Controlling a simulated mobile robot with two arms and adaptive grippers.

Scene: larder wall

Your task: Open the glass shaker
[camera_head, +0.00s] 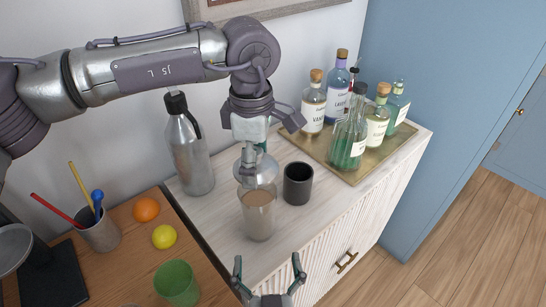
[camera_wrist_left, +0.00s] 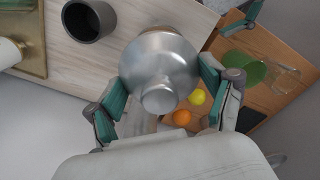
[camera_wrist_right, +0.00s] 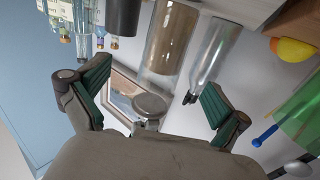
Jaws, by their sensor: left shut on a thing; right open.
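The glass shaker (camera_head: 259,217), clear with brown contents, stands upright on the pale cabinet top. Its rounded silver lid (camera_wrist_left: 160,68) is between my left gripper's (camera_wrist_left: 163,85) fingers in the left wrist view. My left gripper (camera_head: 256,160) comes down from above, shut on the lid; I cannot tell whether the lid is seated or slightly raised. My right gripper (camera_head: 268,268) is open and empty in front of the shaker, low in the head view. In the right wrist view the shaker (camera_wrist_right: 172,42) shows upside down beyond my right gripper (camera_wrist_right: 155,88), apart from it.
A dark cup (camera_head: 298,184) stands close right of the shaker, and a steel bottle (camera_head: 190,150) behind left. A brass tray (camera_head: 335,170) of bottles lies at right. The wooden counter at left holds an orange (camera_head: 146,209), a lemon (camera_head: 164,236) and a green glass (camera_head: 177,284).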

